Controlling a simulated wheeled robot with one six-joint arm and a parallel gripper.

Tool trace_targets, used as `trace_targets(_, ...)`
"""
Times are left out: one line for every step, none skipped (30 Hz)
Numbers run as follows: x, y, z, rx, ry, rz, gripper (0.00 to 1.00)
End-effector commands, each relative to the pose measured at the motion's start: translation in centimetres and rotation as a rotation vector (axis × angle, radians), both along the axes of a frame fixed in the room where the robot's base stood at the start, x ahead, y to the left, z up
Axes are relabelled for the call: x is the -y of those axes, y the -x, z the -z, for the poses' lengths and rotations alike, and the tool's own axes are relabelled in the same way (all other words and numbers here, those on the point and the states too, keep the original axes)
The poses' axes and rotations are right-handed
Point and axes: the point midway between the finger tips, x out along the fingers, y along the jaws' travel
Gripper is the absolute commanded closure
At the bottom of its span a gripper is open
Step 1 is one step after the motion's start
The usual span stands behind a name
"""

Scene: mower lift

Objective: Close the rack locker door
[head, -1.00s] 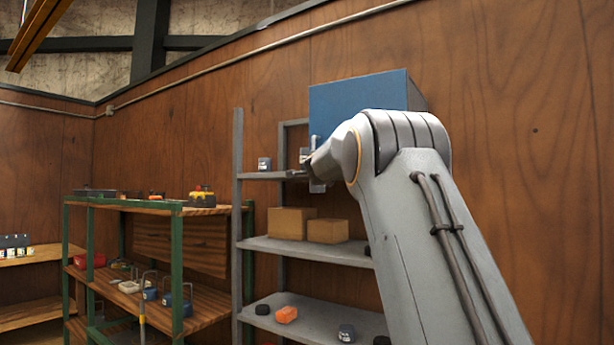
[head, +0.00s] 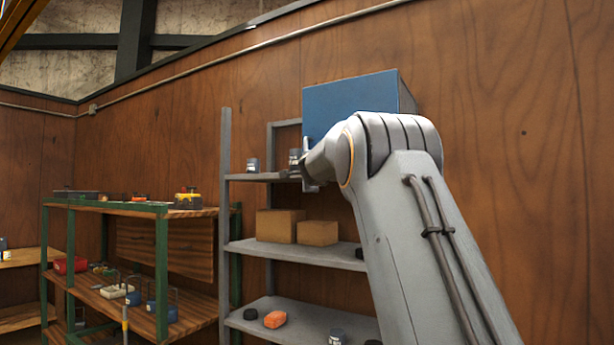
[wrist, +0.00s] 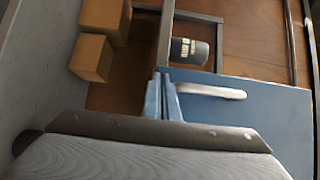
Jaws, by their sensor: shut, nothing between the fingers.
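The blue rack locker (head: 350,103) sits at the top of the grey rack. Its blue front door also fills the right part of the wrist view (wrist: 265,125), with a pale bar handle (wrist: 225,92) on it. The front looks flat against the locker body in the head view, but my arm hides its lower part, so I cannot tell whether a gap remains. My gripper (wrist: 165,92) is shut and empty, its fingertips beside the door's handle-side edge. Whether they touch the door is unclear. In the head view my gripper (head: 308,172) is partly hidden by my wrist.
A dark can (wrist: 188,50) stands on the upper shelf close to my fingers. Two cardboard boxes (head: 280,225) are on the shelf below. An orange item (head: 275,319) lies lower. A green-framed shelf (head: 162,275) with tools stands left. The wood wall is behind.

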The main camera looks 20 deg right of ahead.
Motion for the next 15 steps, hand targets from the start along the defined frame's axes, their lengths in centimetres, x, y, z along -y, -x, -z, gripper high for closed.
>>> trace_targets(-0.3,0.3,0.4,-0.003,-0.001,0.003,1.0)
trace_targets(-0.8,0.5,0.3,-0.003,-0.001,0.001,1.0)
trace_targets(-1.6,0.8,0.3,-0.003,-0.001,-0.002,1.0)
trace_targets(-2.2,1.0,0.1,-0.002,-0.001,-0.004,1.0)
trace_targets(-2.8,1.3,0.0,0.0,0.0,-0.005,1.0)
trace_targets(-3.6,1.7,-0.1,0.0,0.001,-0.007,1.0)
trace_targets(-4.3,2.0,-0.1,0.001,0.001,-0.009,1.0)
trace_targets(-4.9,2.4,0.0,0.0,0.0,-0.01,1.0)
trace_targets(-5.5,2.9,0.0,0.0,0.0,-0.009,1.0)
trace_targets(-6.0,3.3,0.0,0.0,0.0,-0.009,1.0)
trace_targets(-6.6,3.7,0.0,0.0,0.0,-0.009,1.0)
trace_targets(-7.2,4.2,0.0,-0.001,0.001,-0.008,1.0)
trace_targets(-7.6,4.6,-0.1,0.0,0.001,-0.006,1.0)
trace_targets(-8.0,4.9,0.0,0.0,0.001,-0.006,1.0)
trace_targets(-8.6,5.4,-0.1,0.0,0.0,-0.006,1.0)
